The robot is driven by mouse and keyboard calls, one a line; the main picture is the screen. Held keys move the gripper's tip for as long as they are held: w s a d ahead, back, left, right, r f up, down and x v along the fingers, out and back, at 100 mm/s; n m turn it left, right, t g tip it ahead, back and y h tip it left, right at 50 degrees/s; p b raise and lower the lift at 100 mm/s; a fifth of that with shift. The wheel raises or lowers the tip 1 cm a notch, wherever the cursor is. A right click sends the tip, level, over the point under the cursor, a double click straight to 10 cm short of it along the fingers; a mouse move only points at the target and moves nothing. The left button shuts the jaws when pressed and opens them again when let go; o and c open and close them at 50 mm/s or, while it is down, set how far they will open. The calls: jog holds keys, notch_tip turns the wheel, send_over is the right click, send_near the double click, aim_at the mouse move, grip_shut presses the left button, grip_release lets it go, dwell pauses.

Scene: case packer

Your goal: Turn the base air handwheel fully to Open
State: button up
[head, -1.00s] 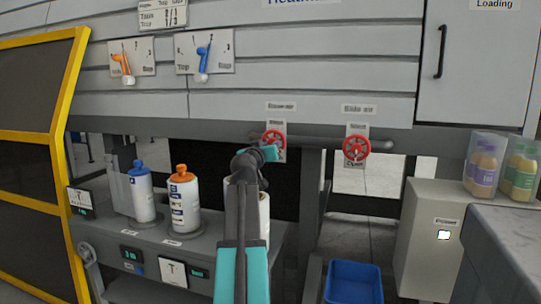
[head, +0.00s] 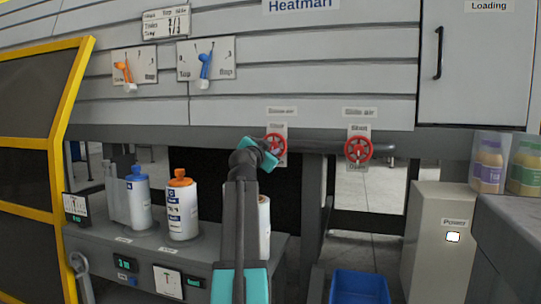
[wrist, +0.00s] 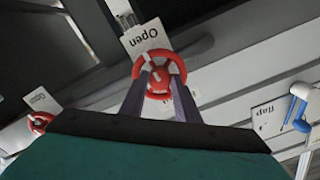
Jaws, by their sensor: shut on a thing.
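The base air handwheel (head: 277,146) is the left of two red wheels under the panel, on a plate with small lettering. It also shows in the wrist view (wrist: 164,94), with a white mark across its hub and an "Open" plate (wrist: 143,42) beside it. My gripper (wrist: 159,76) is shut on the handwheel, with its two dark fingers reaching over the wheel's face. In the head view my gripper (head: 270,149) covers the wheel's left part. I cannot tell the wheel's exact turn.
The second red handwheel (head: 358,149) is to the right on the same pipe. An orange lever (head: 125,75) and a blue lever (head: 205,66) are on the panel. Bottles (head: 182,208) stand on the ledge below left. A blue bin (head: 360,287) is at lower right.

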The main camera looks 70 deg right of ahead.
jog(key=shift+f+m, duration=0.15)
jog(key=shift+m, duration=0.35)
jog(key=o, duration=1)
jog(key=shift+o, duration=0.2)
jog(key=shift+a, duration=0.15)
jog(key=a+p, duration=0.3)
jog(key=a, duration=1)
jog(key=shift+s+a, duration=0.25)
jog(key=shift+s, duration=0.15)
